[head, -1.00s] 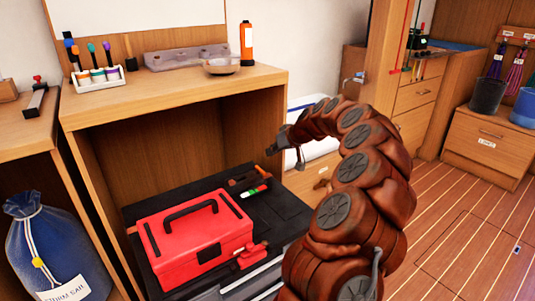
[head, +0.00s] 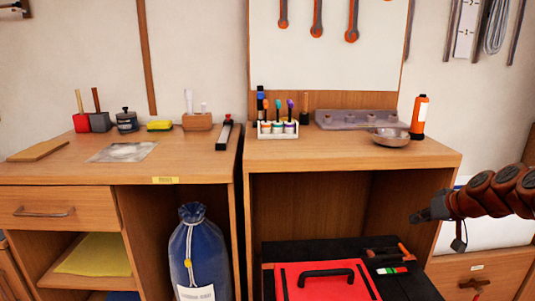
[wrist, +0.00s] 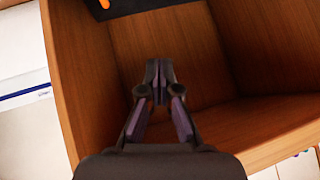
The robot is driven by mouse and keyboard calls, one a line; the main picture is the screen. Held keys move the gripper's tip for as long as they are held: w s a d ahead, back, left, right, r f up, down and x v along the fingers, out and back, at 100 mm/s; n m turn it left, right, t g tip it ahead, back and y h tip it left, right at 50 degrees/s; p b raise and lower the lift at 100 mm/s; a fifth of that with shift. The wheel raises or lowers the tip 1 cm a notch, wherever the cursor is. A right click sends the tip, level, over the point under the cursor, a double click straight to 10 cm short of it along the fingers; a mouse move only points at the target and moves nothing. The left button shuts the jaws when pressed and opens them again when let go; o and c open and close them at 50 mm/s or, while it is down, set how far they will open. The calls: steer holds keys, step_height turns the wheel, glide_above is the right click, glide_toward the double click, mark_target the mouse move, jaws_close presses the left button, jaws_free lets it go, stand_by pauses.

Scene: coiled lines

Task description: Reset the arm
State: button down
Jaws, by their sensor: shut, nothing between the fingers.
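My gripper (head: 418,216) is in the right part of the head view, in front of the right side of the open wooden cabinet (head: 350,163). My brown segmented arm comes in from the right edge. In the wrist view the two fingers of my gripper (wrist: 158,70) are together, with nothing between them. The fingers point toward the bare wooden inside of the cabinet (wrist: 165,50). Most of my arm is out of the frame.
Below my gripper, a red toolbox (head: 325,281) sits on a black top (head: 405,285) beside small tools. A metal bowl (head: 390,138) and an orange bottle (head: 419,117) stand on the cabinet. A blue bag (head: 198,255) stands left.

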steer(key=s+a+r+n+g+p, duration=0.1)
steer(key=s+a+r+g+p, duration=0.1)
steer(key=s+a+r+p, duration=0.45)
steer(key=s+a+r+n+g+y+p, duration=0.1)
steer(key=s+a+r+p, duration=0.2)
steer(key=a, duration=0.7)
steer(key=s+a+r+n+g+p, duration=0.1)
steer(key=s+a+r+g+p, duration=0.15)
steer(key=a+r+p, duration=0.4)
steer(key=s+a+r+m+g+h+p, duration=0.1)
steer(key=s+r+p, duration=0.2)
steer(key=s, duration=0.6)
steer(key=s+a+r+m+g+h+p, duration=0.1)
steer(key=s+r+g+p, duration=0.1)
steer(key=s+p, duration=0.5)
steer(key=s+a+r+g+h+p, duration=0.1)
steer(key=s+r+p, duration=0.3)
steer(key=s, duration=0.8)
steer(key=shift+s+a+r+m+g+h+p, duration=0.2)
steer(key=shift+a+m+g+h+p, duration=0.25)
steer(key=shift+p, duration=0.55)
